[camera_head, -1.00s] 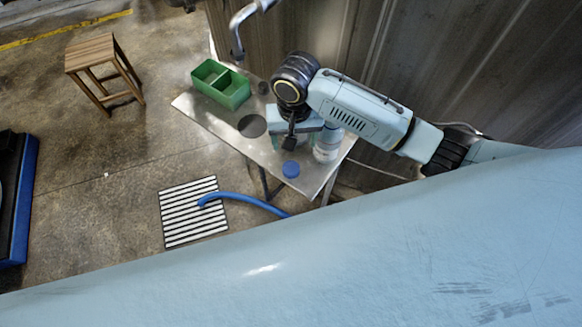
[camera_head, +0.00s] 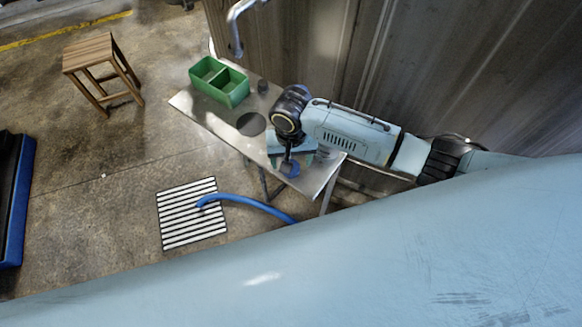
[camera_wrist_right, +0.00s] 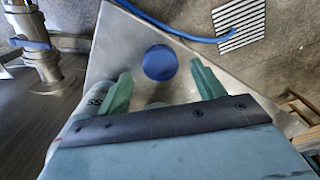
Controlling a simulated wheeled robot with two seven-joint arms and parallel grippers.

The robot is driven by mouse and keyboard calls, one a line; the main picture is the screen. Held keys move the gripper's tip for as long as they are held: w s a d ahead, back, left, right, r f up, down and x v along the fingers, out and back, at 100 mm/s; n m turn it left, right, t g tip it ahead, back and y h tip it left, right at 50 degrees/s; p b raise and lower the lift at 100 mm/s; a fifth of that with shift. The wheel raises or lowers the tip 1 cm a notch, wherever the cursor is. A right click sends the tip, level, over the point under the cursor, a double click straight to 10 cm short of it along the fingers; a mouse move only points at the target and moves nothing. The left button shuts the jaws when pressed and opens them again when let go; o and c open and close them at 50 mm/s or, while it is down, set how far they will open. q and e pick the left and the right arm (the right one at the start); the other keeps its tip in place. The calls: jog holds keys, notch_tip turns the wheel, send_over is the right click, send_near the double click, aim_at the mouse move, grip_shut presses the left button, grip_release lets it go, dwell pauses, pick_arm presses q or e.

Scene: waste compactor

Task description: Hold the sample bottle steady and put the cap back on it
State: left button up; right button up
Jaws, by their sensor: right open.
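The blue cap (camera_head: 291,170) lies near the front edge of the metal table (camera_head: 215,118). In the right wrist view the cap (camera_wrist_right: 160,62) shows whole, between and just beyond the two green fingertips. My right gripper (camera_wrist_right: 164,78) is open and empty, with a finger on either side of the cap's line. In the head view the right gripper (camera_head: 291,161) is over the cap and partly covers it. The white sample bottle (camera_wrist_right: 86,104) shows only in part, left of the left finger in the wrist view. In the head view my arm hides most of it. My left gripper is not in view.
A green divided bin (camera_head: 232,98) stands at the table's far left, near a small dark cylinder (camera_head: 262,87) and a dark disc (camera_head: 251,124). A metal pipe (camera_head: 234,22) hangs behind. A blue hose (camera_head: 245,202) runs to a floor grate (camera_head: 190,213). A stool (camera_head: 90,52) stands left.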

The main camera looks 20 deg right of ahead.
notch_tip(320, 180, down, 2)
jog(key=shift+f, duration=0.15)
jog(key=shift+f+b, duration=0.15)
jog(key=shift+b, duration=0.15)
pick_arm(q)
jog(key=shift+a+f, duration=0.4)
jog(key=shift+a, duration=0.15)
pick_arm(e)
jog(key=c, duration=1)
